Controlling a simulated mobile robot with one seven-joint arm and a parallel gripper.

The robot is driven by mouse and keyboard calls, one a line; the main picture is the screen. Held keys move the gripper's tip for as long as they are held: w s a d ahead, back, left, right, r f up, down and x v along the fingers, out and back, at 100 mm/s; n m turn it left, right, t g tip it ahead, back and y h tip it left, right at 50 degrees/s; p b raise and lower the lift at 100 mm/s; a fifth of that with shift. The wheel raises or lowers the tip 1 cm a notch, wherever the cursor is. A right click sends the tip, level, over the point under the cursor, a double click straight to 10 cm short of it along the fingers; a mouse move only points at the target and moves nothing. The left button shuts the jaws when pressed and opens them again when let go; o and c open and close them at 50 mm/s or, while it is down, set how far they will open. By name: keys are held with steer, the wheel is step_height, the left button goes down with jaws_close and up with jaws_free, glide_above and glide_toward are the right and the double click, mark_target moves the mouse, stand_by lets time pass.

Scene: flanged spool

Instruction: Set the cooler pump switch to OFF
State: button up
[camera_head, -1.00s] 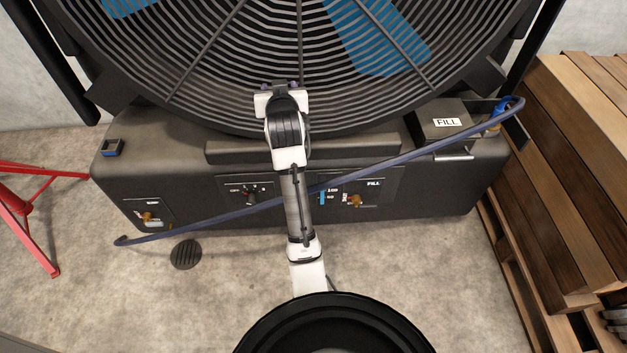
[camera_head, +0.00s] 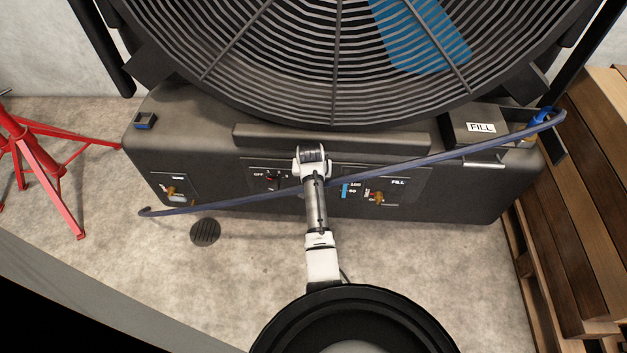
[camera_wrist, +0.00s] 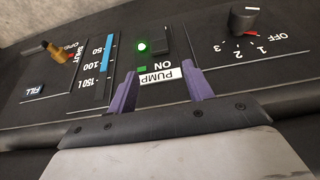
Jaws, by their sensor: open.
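The pump switch (camera_wrist: 161,40) is a small black rocker on the dark panel in the wrist view. A lit green lamp (camera_wrist: 142,47) is beside it, and a white PUMP label (camera_wrist: 160,76) and the word ON show upside down below it. The switch's exact tilt is hard to tell. My gripper (camera_wrist: 162,80) is open, its two purple fingers either side of the PUMP label, with nothing between them. The fingers point at the panel just short of the switch. In the head view my arm hides the switch and the gripper.
A rotary knob (camera_wrist: 243,20) marked OFF, 1, 2, 3 is right of the switch in the wrist view. A blue level gauge (camera_wrist: 107,60) and a brass valve (camera_wrist: 62,50) are left. A blue hose (camera_head: 240,196) crosses the cooler front (camera_head: 450,205). Wooden pallets (camera_head: 570,200) stand right.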

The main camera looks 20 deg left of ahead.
steer(key=x, duration=0.8)
steer(key=shift+b, duration=0.4)
